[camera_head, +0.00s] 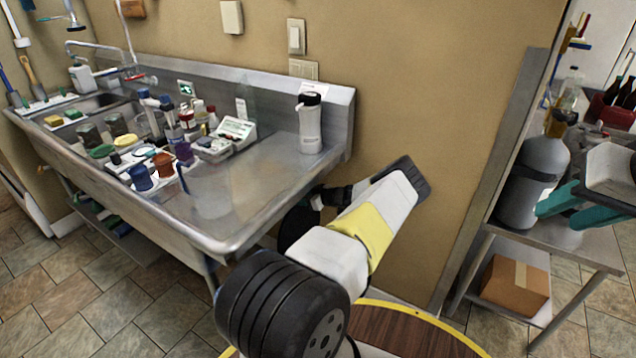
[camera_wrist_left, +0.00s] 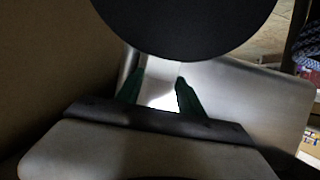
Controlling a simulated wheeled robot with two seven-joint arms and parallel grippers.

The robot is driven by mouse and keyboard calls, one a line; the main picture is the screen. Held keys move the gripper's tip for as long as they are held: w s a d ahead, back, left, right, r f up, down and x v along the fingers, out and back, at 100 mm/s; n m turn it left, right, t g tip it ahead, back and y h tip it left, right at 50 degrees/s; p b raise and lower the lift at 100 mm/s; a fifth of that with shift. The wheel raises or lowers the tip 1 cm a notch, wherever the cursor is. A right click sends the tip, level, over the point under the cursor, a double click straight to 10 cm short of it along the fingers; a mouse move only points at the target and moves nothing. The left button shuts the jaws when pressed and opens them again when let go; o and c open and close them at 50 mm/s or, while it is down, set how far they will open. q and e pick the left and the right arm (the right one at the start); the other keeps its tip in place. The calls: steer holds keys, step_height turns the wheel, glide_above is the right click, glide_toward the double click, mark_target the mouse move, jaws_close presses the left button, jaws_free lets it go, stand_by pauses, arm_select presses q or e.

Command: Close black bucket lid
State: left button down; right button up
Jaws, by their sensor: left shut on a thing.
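A black round disc (camera_head: 298,222), which looks like the bucket lid, shows beside the sink's right end, partly hidden by my left arm. A large part of a black disc (camera_wrist_left: 185,25) also fills the top of the left wrist view. My left gripper (camera_head: 318,200) is mostly hidden behind its own arm in the head view. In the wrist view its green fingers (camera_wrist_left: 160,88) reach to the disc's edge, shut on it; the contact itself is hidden. My right gripper (camera_head: 556,213) is at the right, its teal fingers apart, in front of the metal shelf. I cannot see the bucket body.
A steel sink counter (camera_head: 270,185) holds several jars and bottles at its left and a white dispenser (camera_head: 310,122) near its right end. A metal shelf (camera_head: 590,245) stands at the right with a grey cylinder (camera_head: 535,165) and a cardboard box (camera_head: 516,283).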

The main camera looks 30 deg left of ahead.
arm_select(q)
steer(key=s+d+f, duration=0.1)
steer(key=d+f, duration=0.1)
steer(key=d, duration=0.6)
steer(key=d+f, duration=0.2)
steer(key=d, duration=0.7)
steer(key=shift+s+d+f, duration=0.15)
steer(key=shift+s+d, duration=0.1)
steer(key=shift+s, duration=0.1)
